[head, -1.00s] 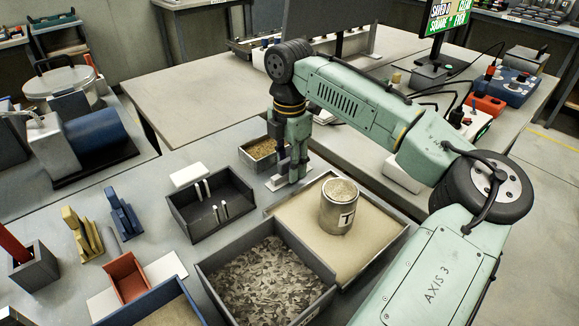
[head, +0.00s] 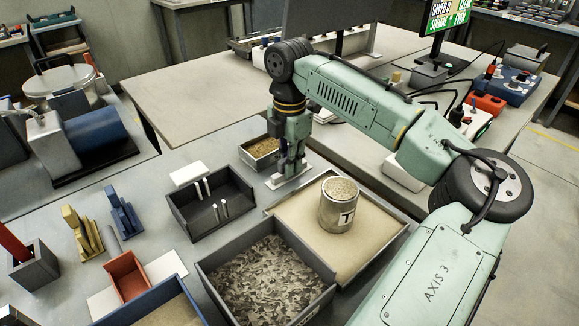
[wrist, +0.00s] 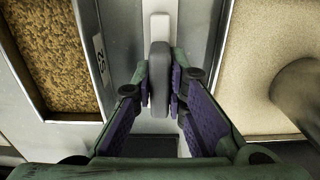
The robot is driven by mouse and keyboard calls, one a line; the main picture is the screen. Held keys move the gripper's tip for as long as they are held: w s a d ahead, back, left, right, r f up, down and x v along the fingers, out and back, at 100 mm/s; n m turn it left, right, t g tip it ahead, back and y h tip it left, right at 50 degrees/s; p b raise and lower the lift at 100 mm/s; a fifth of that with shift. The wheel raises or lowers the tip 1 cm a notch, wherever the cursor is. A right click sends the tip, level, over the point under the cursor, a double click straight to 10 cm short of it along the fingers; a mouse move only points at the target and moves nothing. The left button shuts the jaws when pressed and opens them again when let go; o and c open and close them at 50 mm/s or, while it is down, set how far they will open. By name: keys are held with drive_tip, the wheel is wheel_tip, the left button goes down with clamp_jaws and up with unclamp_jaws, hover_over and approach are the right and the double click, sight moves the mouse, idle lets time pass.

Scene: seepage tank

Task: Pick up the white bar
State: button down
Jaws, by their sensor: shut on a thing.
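In the wrist view, the white bar (wrist: 159,28) shows beyond the fingertips, with a grey rounded piece (wrist: 159,75) in line with it. My gripper (wrist: 160,88) is shut with its purple pads on either side of this grey piece, which seems to belong to the bar; I cannot see the join. In the head view, my gripper (head: 291,168) points down just above a pale flat plate (head: 277,183) on the table. The fingers hide most of what they hold there.
A small box of brown grains (head: 262,152) stands close left of my gripper. A sand tray (head: 365,262) with a labelled metal can (head: 338,208) is close right and in front. A dark tray with white pegs (head: 190,226) stands further left.

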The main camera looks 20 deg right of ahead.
drive_tip(key=shift+r, duration=0.1)
wheel_tip(320, 180, up, 10)
drive_tip(key=shift+f+b, duration=0.1)
drive_tip(key=shift+b, duration=0.6)
drive_tip(key=shift+a, duration=0.1)
